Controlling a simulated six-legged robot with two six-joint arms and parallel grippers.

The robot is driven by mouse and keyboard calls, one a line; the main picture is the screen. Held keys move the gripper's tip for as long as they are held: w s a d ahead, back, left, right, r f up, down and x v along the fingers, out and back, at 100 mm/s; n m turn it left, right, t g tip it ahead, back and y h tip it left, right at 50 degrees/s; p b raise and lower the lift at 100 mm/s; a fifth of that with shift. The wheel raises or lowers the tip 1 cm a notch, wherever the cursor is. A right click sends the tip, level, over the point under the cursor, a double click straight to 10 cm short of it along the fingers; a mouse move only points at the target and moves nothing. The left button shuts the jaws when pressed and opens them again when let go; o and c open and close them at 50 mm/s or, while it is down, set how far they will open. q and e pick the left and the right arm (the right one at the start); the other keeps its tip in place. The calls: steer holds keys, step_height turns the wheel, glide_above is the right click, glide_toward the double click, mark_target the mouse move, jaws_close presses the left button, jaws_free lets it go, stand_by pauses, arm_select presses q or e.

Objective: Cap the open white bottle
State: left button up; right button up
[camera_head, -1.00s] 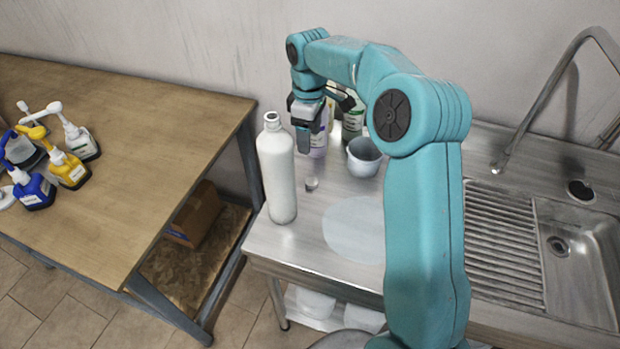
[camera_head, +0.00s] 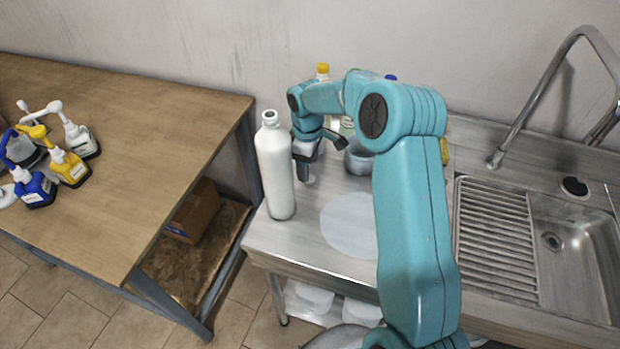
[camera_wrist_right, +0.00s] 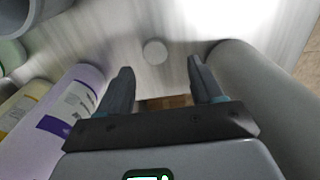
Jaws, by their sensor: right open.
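The open white bottle (camera_head: 275,172) stands upright on the steel counter, its neck uncovered. It also shows at the right of the wrist view (camera_wrist_right: 262,100), close beside one finger. A small round pale cap (camera_wrist_right: 155,51) lies on the counter just beyond the fingertips in the wrist view; in the head view it shows partly at the foot of my gripper (camera_head: 309,180). My right gripper (camera_head: 303,177) is low over the counter, just right of the bottle. In the wrist view its fingers (camera_wrist_right: 160,65) are apart with nothing between them. My left gripper is not in view.
A purple-labelled bottle (camera_wrist_right: 62,125) stands close to the other finger. A grey pot (camera_head: 358,160) is behind my arm. The sink (camera_head: 570,235) and tap (camera_head: 560,85) are at right. A wooden table (camera_head: 130,150) with pump bottles is at left.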

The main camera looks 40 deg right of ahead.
steer(key=f, duration=0.1)
steer(key=f+p, duration=0.1)
steer(key=f, duration=0.1)
steer(key=f+p, duration=0.1)
steer(key=shift+w+d+f, duration=0.2)
steer(key=shift+d+f, duration=0.05)
steer(key=shift+d, duration=0.1)
steer(key=shift+a+f, duration=0.1)
steer(key=shift+f, duration=0.2)
steer(key=c, duration=1.1)
